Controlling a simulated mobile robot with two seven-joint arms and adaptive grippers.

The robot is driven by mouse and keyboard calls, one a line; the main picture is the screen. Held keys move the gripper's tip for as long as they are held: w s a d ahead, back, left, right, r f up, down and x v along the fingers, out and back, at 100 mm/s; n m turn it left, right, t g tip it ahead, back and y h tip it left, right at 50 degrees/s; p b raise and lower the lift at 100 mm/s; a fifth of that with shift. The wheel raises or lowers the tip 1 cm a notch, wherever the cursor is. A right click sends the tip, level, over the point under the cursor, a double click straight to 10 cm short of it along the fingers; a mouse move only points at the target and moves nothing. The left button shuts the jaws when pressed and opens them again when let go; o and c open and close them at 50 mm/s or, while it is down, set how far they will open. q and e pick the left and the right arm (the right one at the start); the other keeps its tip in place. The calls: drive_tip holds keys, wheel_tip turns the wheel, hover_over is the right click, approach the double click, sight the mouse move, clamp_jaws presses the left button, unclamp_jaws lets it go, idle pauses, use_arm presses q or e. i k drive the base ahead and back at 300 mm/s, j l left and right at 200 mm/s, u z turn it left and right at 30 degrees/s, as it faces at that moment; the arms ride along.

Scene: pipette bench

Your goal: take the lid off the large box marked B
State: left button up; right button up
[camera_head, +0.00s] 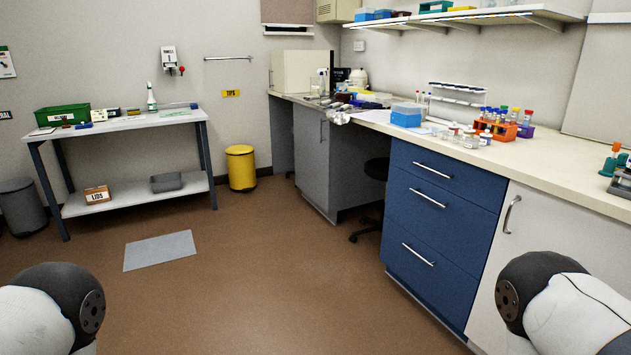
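No letter B can be read on any box from here. A blue box with a paler blue top (406,114) stands on the long bench, right of the middle. Smaller boxes, one white-labelled (98,115), stand on the side table at the left, and their markings are too small to read. Only parts of my own arms show at the lower left and lower right corners. Neither gripper is in the picture.
The long bench (560,172) runs along the right, holding an orange tube rack (496,130) and small bottles. The side table (150,121) holds a green bin (62,115). A yellow bin (241,167) and grey mat (160,250) are on the floor. The middle floor is clear.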

sight(405, 108)
drive_tip(key=i, duration=0.8)
drive_tip(key=i+j+z, duration=0.1)
drive_tip(key=i, duration=0.75)
drive_tip(key=i+j, duration=0.15)
drive_tip(key=i, duration=0.65)
drive_tip(key=l+z, duration=0.05)
